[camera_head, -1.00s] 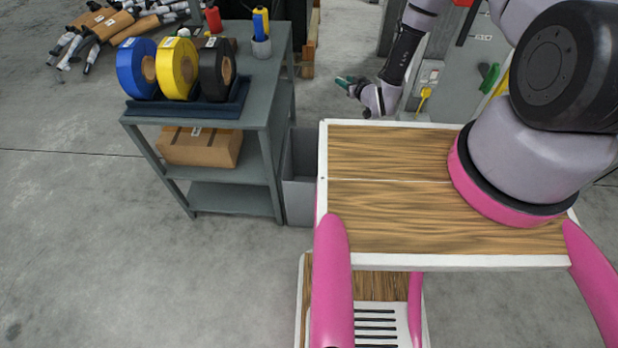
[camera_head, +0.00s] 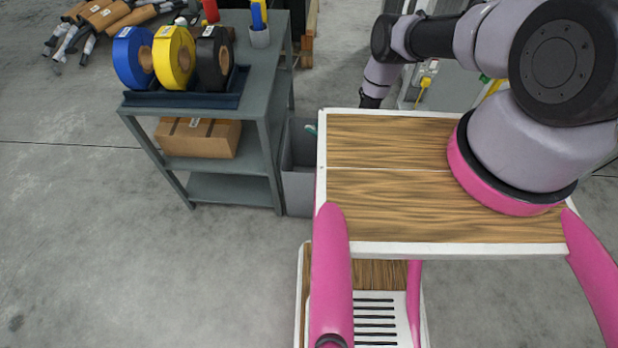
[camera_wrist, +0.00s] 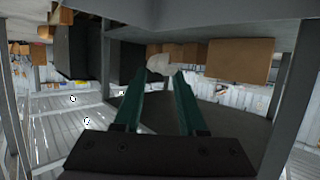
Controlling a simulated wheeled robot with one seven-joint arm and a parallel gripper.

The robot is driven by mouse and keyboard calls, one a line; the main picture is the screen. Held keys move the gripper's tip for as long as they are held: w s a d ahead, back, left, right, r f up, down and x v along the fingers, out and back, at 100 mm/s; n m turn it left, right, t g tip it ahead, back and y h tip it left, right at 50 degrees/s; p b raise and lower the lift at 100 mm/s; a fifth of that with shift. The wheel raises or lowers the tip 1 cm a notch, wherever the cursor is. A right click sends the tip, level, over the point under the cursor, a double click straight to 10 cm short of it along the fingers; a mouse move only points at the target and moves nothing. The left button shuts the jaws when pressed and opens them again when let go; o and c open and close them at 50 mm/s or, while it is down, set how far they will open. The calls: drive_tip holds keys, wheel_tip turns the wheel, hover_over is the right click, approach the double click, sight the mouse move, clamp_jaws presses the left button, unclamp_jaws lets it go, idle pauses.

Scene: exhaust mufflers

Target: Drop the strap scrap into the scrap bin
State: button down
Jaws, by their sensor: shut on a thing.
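My gripper (camera_wrist: 160,78) shows in the wrist view with two green fingers, and a small pale piece (camera_wrist: 159,64) sits at their tips. I take it to be the strap scrap, though its shape is hard to make out. The gripper is shut on it. In the head view, only a green fingertip (camera_head: 311,130) shows, at the upper right part of the grey scrap bin (camera_head: 298,192). The rest of the gripper is hidden behind my wooden top. The bin stands on the floor right of the shelf; its inside is largely hidden.
A grey shelf table (camera_head: 262,75) stands left of the bin, holding blue (camera_head: 128,60), yellow (camera_head: 168,60) and black (camera_head: 209,60) tape rolls. A cardboard box (camera_head: 195,140) is on its lower shelf. Mufflers (camera_head: 105,15) lie at the back left. Floor at left is clear.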

drive_tip(key=shift+f, duration=0.7)
drive_tip(key=shift+c, duration=1.9)
unclamp_jaws()
drive_tip(key=v, duration=1)
drive_tip(key=shift+s+d, duration=0.25)
drive_tip(key=shift+s, duration=0.05)
drive_tip(key=shift+r, duration=0.15)
drive_tip(key=shift+w, duration=0.1)
